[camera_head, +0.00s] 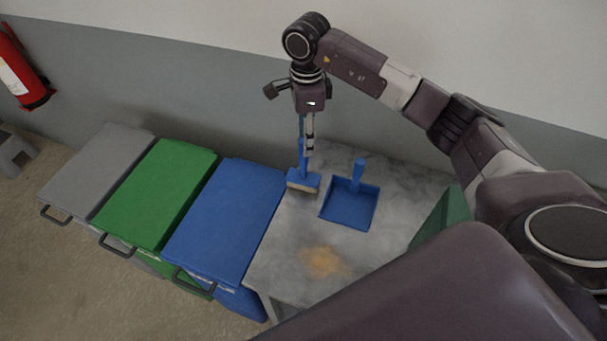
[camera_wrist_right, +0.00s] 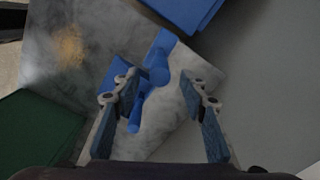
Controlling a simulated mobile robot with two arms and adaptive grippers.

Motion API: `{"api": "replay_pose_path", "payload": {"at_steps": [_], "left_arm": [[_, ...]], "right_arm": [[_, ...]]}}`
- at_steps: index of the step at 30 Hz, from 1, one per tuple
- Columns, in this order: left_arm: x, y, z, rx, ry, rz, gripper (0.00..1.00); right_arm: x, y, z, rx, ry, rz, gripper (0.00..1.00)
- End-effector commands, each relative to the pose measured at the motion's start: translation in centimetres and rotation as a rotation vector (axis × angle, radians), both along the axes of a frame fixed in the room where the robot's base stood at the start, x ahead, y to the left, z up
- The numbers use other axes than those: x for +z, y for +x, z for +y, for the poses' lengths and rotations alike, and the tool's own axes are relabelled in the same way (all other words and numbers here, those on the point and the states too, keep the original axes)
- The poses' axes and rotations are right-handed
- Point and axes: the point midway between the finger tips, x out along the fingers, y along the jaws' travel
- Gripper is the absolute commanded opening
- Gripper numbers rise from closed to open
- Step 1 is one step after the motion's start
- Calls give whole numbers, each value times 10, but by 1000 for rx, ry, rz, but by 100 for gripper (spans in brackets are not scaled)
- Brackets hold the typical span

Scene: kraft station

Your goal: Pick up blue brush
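The blue brush (camera_head: 303,181) stands on the grey table with its handle upright, near the blue bin. In the right wrist view the brush (camera_wrist_right: 159,66) shows ahead of the gap between the fingers, its handle end towards the camera. My right gripper (camera_head: 309,148) points down at the brush handle and overlaps it in the head view. In the wrist view the gripper (camera_wrist_right: 165,110) is open, its two fingers well apart, with no visible contact with the brush. My left gripper is in neither view.
A blue dustpan (camera_head: 347,207) with an upright handle lies just right of the brush. Brown powder (camera_head: 322,261) lies on the table (camera_head: 285,275). Blue (camera_head: 225,218), green (camera_head: 155,193) and grey (camera_head: 95,172) bins stand left. A green object (camera_head: 433,220) is at the right.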

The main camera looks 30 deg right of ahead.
Motion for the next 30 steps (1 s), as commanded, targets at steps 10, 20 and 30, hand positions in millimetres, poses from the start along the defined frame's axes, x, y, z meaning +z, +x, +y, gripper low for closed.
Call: {"api": "replay_pose_path", "payload": {"at_steps": [10,20,30], "left_arm": [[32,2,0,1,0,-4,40],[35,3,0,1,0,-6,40],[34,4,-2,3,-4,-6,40]], "right_arm": [[-40,-1,8,-1,1,6,40],[-64,1,7,0,0,0,40],[-64,1,7,0,0,0,13]]}}
